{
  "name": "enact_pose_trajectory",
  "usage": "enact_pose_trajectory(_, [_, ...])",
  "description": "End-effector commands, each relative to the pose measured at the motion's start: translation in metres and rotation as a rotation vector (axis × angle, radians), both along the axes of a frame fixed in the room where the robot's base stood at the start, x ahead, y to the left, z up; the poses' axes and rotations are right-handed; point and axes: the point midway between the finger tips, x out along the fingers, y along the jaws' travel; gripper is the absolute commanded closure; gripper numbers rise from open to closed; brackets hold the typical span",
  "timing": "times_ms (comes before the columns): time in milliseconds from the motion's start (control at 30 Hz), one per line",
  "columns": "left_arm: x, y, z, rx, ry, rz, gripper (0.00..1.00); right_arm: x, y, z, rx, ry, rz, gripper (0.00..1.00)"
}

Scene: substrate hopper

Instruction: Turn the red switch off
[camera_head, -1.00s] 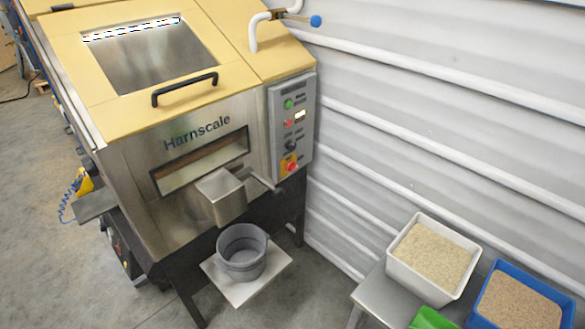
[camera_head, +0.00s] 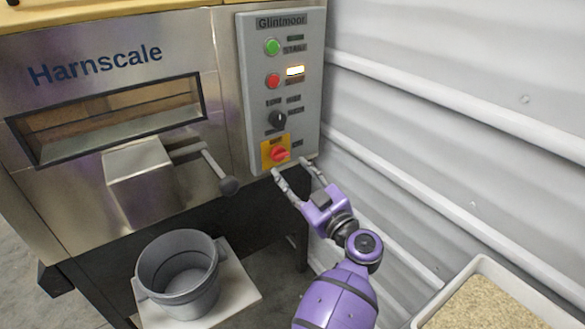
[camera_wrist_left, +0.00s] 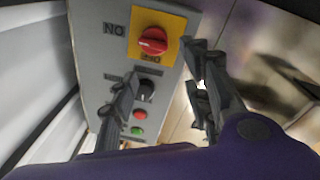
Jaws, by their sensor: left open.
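The red switch (camera_head: 279,154) is a red rotary knob on a yellow plate, low on the grey control panel (camera_head: 256,95) of the hopper machine. In the left wrist view the red switch (camera_wrist_left: 152,41) appears at the top, its grip bar lying roughly across the picture. My left gripper (camera_head: 293,168) is open and empty just below the switch in the head view. In the wrist view its fingers (camera_wrist_left: 160,95) are spread, the switch beyond their tips. I see no clear contact. My right gripper is not in view.
Above the switch sit a black knob (camera_head: 277,119), a red button (camera_head: 273,81) and a green button (camera_head: 272,47). A lever (camera_head: 219,171) juts out left of the panel. A grey bucket (camera_head: 178,278) stands below. A ribbed white wall (camera_head: 440,120) runs along the right.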

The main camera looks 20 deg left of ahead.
Motion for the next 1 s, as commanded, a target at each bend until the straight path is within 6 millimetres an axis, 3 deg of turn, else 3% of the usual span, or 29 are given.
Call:
enact_pose_trajectory(33, [0.007,-0.006,-0.008,-0.031,0.017,0.019,0.56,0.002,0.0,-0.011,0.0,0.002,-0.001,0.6])
enact_pose_trajectory(233, [0.019,-0.01,-0.008,-0.08,0.053,0.052,0.56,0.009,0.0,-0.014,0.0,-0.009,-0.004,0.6])
enact_pose_trajectory(700, [0.059,0.043,-0.008,-0.079,0.054,0.052,0.56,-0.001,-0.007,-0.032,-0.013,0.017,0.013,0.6])
enact_pose_trajectory(1000, [0.063,0.048,-0.006,-0.08,0.052,0.051,0.56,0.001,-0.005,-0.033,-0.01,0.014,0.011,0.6])
